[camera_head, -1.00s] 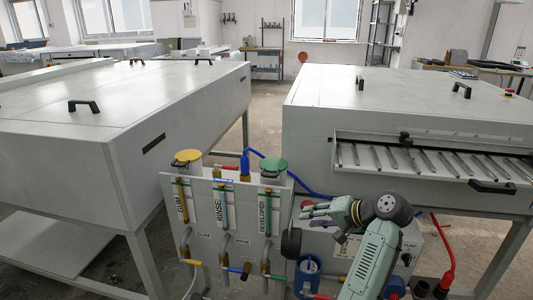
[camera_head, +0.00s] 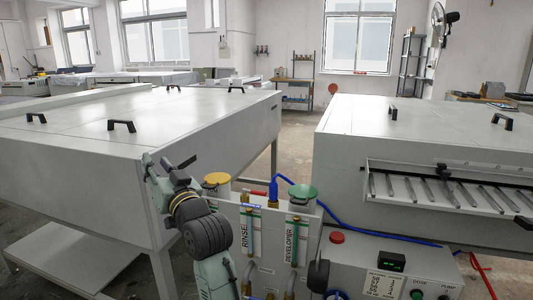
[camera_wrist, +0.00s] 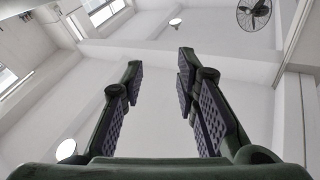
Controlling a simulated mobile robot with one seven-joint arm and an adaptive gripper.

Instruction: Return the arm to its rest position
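My arm is folded in the lower left of the head view, in front of the machine on the left. My gripper (camera_head: 172,170) is at its upper end, beside that machine's near corner post. In the wrist view my gripper (camera_wrist: 160,95) has its two padded fingers wide apart with nothing between them. The gripper's fingertips touch nothing that I can see.
The left machine (camera_head: 150,125) and the right machine (camera_head: 345,140) flank a panel with rinse and developer pipes (camera_head: 268,225). A control box (camera_head: 395,265) with a red button (camera_head: 337,237) stands at the lower right.

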